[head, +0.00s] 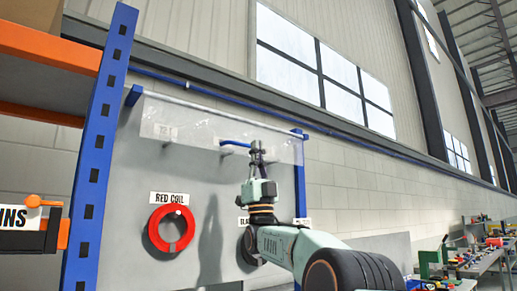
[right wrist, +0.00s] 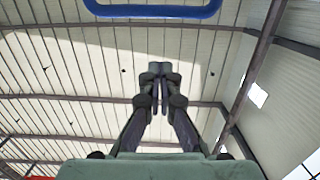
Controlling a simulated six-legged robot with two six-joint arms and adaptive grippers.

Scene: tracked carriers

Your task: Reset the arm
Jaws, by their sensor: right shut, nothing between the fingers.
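My right arm comes in from the lower right in the head view. Its gripper (head: 257,146) points up, in front of the lower edge of a clear hinged-looking cover (head: 190,127). The fingers are shut with nothing between them; the right wrist view shows the fingertips (right wrist: 156,70) together against the roof. A blue handle (head: 232,143) on the cover is just left of the fingertips. In the right wrist view a blue bar (right wrist: 150,11) crosses the top, apart from the fingers. My left gripper is in neither view.
A red coil (head: 153,238) hangs on the grey board under a "RED COIL" label (head: 172,198). My arm partly hides another dark round item and its label. A blue and orange rack (head: 92,170) stands at left. Cluttered tables (head: 487,262) are at far right.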

